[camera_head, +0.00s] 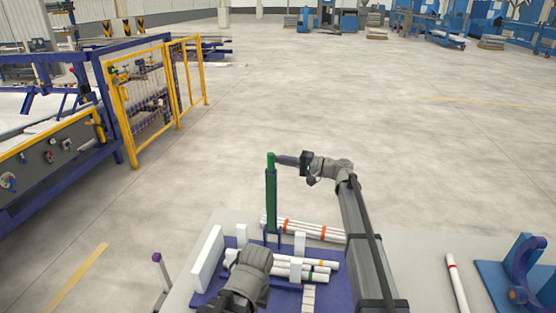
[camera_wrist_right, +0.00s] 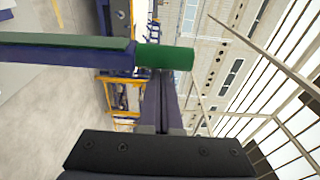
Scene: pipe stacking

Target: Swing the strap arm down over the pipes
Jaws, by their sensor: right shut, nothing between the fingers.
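The strap arm (camera_head: 271,198) is a green and blue bar standing upright at the back of the blue pipe rack (camera_head: 342,292). In the right wrist view the bar (camera_wrist_right: 65,48) ends in a round green grip (camera_wrist_right: 165,57). My right gripper (camera_head: 282,160) is beside the arm's top on its right, with its fingers pointing left. Its fingers (camera_wrist_right: 162,98) are shut with nothing between them, and their tips appear close to the grip; I cannot tell whether they touch. White pipes (camera_head: 318,268) with coloured bands lie in the rack. My left arm covers part of the rack; its fingers are not visible.
More white pipes (camera_head: 312,230) with orange bands lie behind the rack. A loose pipe (camera_head: 456,283) and a blue curved fixture (camera_head: 526,275) are at the right. A purple-topped post (camera_head: 160,270) stands left of the rack. The floor beyond is open, with yellow fencing (camera_head: 150,100) at the left.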

